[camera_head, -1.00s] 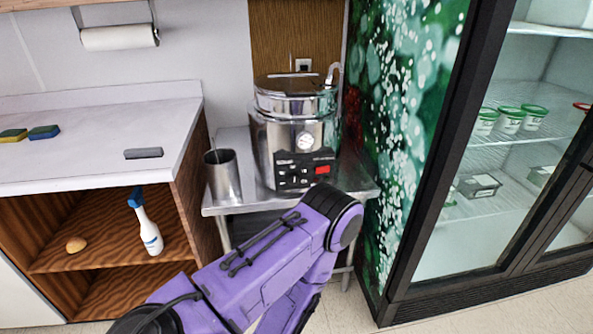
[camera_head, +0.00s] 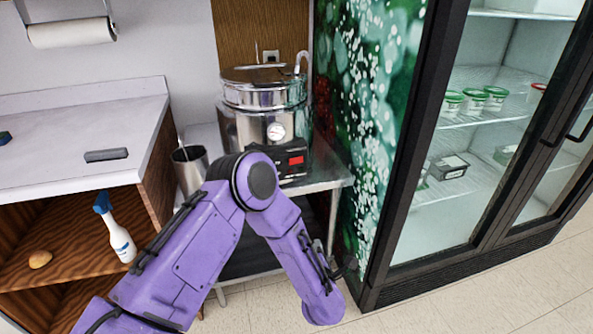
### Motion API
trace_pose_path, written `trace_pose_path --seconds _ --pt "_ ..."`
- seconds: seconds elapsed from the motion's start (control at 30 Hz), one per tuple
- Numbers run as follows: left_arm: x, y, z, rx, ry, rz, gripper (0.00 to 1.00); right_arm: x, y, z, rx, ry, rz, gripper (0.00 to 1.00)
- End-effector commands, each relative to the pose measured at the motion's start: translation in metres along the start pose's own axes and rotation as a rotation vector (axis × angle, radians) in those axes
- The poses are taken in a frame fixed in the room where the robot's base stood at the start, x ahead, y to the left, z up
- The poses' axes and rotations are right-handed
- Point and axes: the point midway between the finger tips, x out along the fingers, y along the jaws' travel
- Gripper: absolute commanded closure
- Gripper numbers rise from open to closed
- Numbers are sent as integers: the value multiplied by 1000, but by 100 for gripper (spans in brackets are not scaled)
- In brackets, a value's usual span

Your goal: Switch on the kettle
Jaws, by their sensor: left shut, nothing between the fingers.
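The kettle (camera_head: 265,105) is a large steel vessel with a lid, a round dial and a black control panel. It stands on a steel table (camera_head: 325,180) in the middle of the head view. A red display or switch (camera_head: 296,161) shows on the panel's right part. My left arm's purple elbow hides the panel's left part. My left gripper (camera_head: 347,267) shows only as a small dark part beside my forearm, low in front of the table and apart from the kettle. It is shut and empty. My right gripper is out of view.
A steel cup (camera_head: 189,168) stands left of the kettle. A counter (camera_head: 60,150) with a dark grey block (camera_head: 106,155) is on the left, with a spray bottle (camera_head: 116,230) on the shelf below. A glass-door fridge (camera_head: 400,230) stands close on the right.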

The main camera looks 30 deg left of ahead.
Motion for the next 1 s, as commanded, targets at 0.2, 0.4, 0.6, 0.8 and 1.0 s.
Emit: trace_pose_path --seconds 0.2,0.4,0.6,0.8,1.0 --pt "42 121 60 -1022 43 437 100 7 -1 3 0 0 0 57" --pt "44 138 64 -1177 40 505 100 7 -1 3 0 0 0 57" --pt "44 138 63 -1171 40 502 100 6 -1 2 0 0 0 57" --pt "66 148 56 -1169 42 504 100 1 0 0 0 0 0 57" --pt "106 163 43 -1167 42 503 100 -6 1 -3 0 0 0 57"
